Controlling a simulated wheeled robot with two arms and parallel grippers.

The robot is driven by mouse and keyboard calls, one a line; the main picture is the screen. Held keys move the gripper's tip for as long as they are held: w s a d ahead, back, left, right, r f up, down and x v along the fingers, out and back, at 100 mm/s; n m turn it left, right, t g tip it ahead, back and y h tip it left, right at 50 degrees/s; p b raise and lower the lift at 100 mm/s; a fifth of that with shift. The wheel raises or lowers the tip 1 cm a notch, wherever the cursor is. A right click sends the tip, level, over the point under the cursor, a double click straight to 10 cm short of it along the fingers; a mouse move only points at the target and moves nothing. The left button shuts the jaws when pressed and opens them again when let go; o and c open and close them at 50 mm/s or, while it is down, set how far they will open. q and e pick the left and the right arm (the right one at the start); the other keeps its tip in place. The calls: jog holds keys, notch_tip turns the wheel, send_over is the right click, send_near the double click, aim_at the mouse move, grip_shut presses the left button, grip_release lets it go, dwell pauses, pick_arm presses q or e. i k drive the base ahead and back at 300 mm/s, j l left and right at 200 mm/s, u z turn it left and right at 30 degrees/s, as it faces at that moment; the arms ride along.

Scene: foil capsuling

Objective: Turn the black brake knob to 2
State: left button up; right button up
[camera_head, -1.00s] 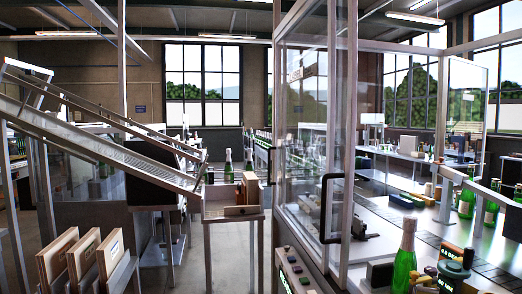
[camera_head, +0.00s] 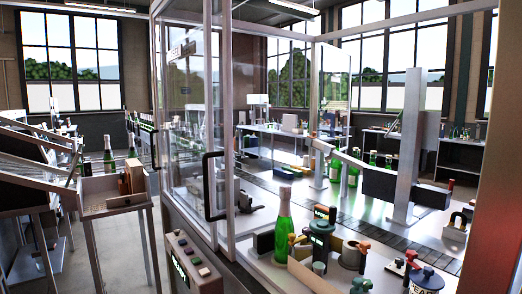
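I cannot pick out the black brake knob with certainty. Several small knobs and handles sit on the bench at the lower right. No dial numbers are readable. Neither of my grippers is in view.
A green bottle (camera_head: 283,226) stands beside a dark block (camera_head: 264,244). A glass-panelled enclosure with a black door handle (camera_head: 210,187) is left of the bench. A control box with buttons (camera_head: 188,262) is in front. A wooden-sided table (camera_head: 112,190) stands at left, with open floor around it.

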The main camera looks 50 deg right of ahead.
aim_at(399, 262)
jog(key=j+z, duration=0.1)
jog(key=z, duration=0.25)
jog(key=j+z, duration=0.15)
jog(key=z, duration=0.2)
jog(key=j+z, duration=0.1)
jog(key=z, duration=0.25)
jog(key=l+z, duration=0.1)
jog(key=z, duration=1.3)
jog(key=i+j, duration=0.1)
jog(key=j, duration=1.9)
